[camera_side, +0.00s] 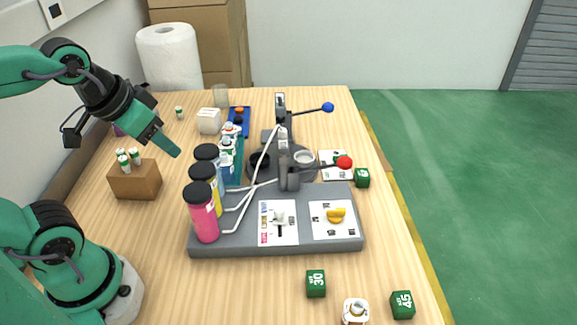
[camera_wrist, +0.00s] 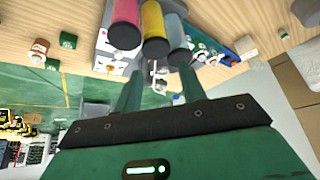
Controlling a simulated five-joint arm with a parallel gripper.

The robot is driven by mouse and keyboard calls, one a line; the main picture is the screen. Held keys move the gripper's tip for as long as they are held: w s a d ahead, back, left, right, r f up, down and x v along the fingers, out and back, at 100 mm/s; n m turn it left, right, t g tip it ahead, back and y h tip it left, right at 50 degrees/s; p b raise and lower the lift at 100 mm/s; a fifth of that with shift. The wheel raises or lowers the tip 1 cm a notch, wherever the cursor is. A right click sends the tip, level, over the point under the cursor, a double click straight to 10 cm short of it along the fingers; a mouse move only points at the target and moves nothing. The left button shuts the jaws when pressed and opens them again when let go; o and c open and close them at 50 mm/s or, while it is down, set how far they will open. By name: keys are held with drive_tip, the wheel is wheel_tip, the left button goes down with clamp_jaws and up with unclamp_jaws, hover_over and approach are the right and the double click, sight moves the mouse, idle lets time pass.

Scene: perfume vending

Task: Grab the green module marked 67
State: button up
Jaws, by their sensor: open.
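Three green cube modules show in the side view. One marked 30 (camera_side: 316,284) lies at the front, one marked 45 (camera_side: 402,305) lies at front right, and a third (camera_side: 362,178) sits right of the grey machine; its marking is too small to read. I cannot read 67 on any of them. The wrist view shows two small green cubes, one at upper left (camera_wrist: 68,40) and one below it (camera_wrist: 52,64), numbers unreadable. My gripper (camera_side: 172,148) is open and empty, raised above the left of the table, far from the modules. Its fingers (camera_wrist: 160,88) show in the wrist view.
The grey machine base (camera_side: 290,246) carries pink (camera_side: 203,215), yellow and blue bottles, thin tubes and red- and blue-knobbed levers. A wooden block (camera_side: 135,182) with small vials stands left. A white-and-brown item (camera_side: 355,311) lies between the front modules.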

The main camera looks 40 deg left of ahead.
idle(0.3)
drive_tip(key=o, duration=0.6)
drive_tip(key=shift+w+r, duration=0.1)
